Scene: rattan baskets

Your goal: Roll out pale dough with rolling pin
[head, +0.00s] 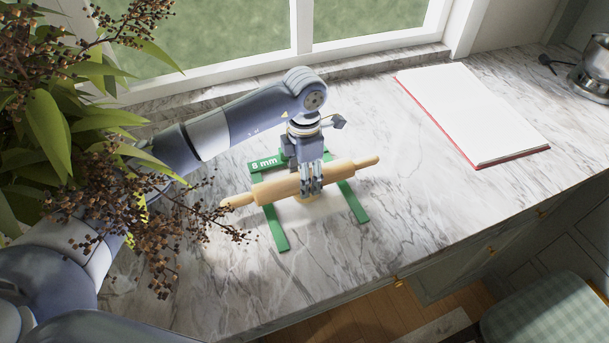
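The wooden rolling pin (276,190) lies slantwise across two green guide rails (353,201), its right handle farther back than its left. A green label reading "8 mm" (264,163) is at the back of the rails. A pale patch, apparently the dough (322,209), shows between the rails at the pin's near side; the pin and my fingers hide part of it. My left gripper (312,190) points down at the middle of the pin, its fingers closed about the barrel as far as I can see. My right gripper is not in view.
A white pad with a red edge (470,112) lies at the back right of the marble counter (420,210). A metal pot (592,75) stands at the far right. A leafy plant with brown berries (60,130) covers the left side. The counter right of the rails is clear.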

